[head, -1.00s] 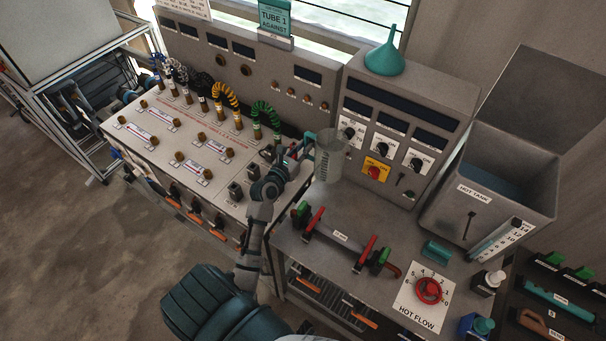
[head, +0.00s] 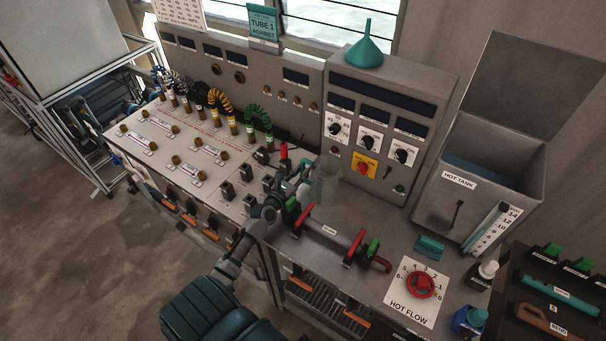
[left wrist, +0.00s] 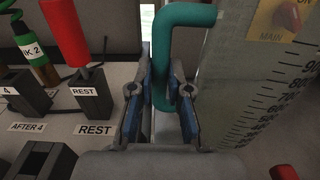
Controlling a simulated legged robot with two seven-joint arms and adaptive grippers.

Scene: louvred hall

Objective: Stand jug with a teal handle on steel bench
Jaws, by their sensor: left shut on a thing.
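The clear jug (head: 325,184) with graduation marks is upright at the left end of the steel bench (head: 385,222), behind the pipe. In the left wrist view its marked wall (left wrist: 262,95) fills the right side. My left gripper (head: 303,174) is shut on its teal handle (left wrist: 187,18), with the handle's upright part between the two fingers (left wrist: 163,88). The jug's base is partly hidden by the pipe and gripper, so I cannot tell whether it touches the bench. My right gripper is out of view.
A pipe (head: 330,233) with red and green levers lies in front of the jug. The control panel (head: 385,110) with a teal funnel (head: 364,52) stands behind. The hot tank (head: 470,195) is at right. A red probe in the REST holder (left wrist: 90,85) is left of the gripper.

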